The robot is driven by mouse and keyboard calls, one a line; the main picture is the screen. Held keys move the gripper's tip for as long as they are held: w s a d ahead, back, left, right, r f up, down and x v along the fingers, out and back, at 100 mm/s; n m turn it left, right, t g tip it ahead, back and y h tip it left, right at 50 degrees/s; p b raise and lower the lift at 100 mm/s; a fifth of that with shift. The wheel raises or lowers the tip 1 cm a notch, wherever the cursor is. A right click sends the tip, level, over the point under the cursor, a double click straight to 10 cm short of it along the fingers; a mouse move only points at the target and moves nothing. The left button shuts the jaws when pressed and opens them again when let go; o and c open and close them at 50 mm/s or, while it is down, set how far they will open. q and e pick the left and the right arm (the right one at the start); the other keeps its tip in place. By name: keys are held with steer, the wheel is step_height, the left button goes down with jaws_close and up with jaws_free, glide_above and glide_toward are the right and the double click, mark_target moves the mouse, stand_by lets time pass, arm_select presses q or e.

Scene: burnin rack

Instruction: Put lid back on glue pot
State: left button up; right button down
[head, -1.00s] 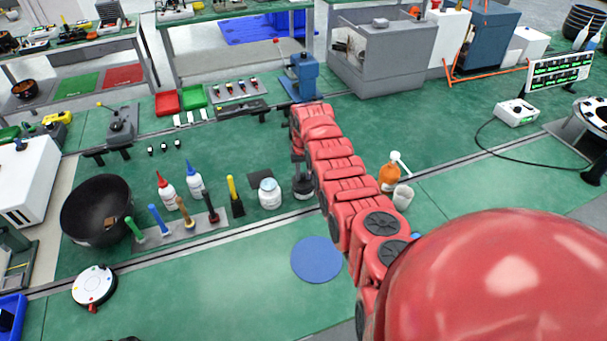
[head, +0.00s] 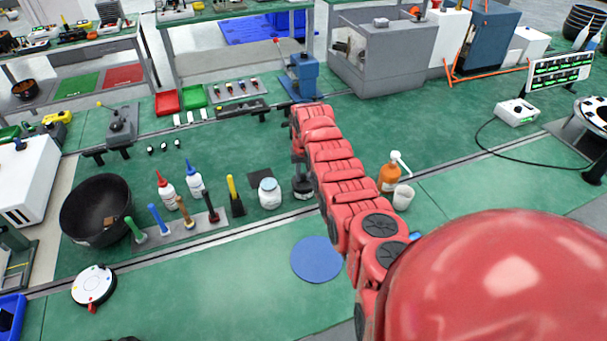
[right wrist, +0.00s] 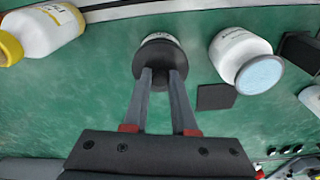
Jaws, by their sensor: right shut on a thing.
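The glue pot (right wrist: 160,39), a small white jar with a printed label, stands on the green bench in the right wrist view. Its dark lid (right wrist: 158,62) is at the top of the pot. My right gripper (right wrist: 161,76) is shut on the lid; whether the lid touches the pot's rim all round I cannot tell. In the head view the pot (head: 304,194) stands just left of my red right arm, which partly hides it and the gripper. My left gripper is not in view.
A white jar with a pale blue top (head: 270,194) stands close left of the pot. A flat black square (right wrist: 215,97) lies between them in the wrist view. An orange pump bottle (head: 388,178) and a pale cup (head: 403,196) stand right of my arm. A blue disc (head: 316,260) lies in front.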

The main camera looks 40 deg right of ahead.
stand_by(0.4)
steer(key=shift+c, duration=0.8)
jaws_free()
steer(key=shift+r+p, duration=0.5)
steer(key=shift+r, duration=0.6)
steer(key=shift+r+p, duration=0.4)
steer(key=shift+r, duration=1.95)
steer(key=shift+c, duration=0.2)
jaws_close()
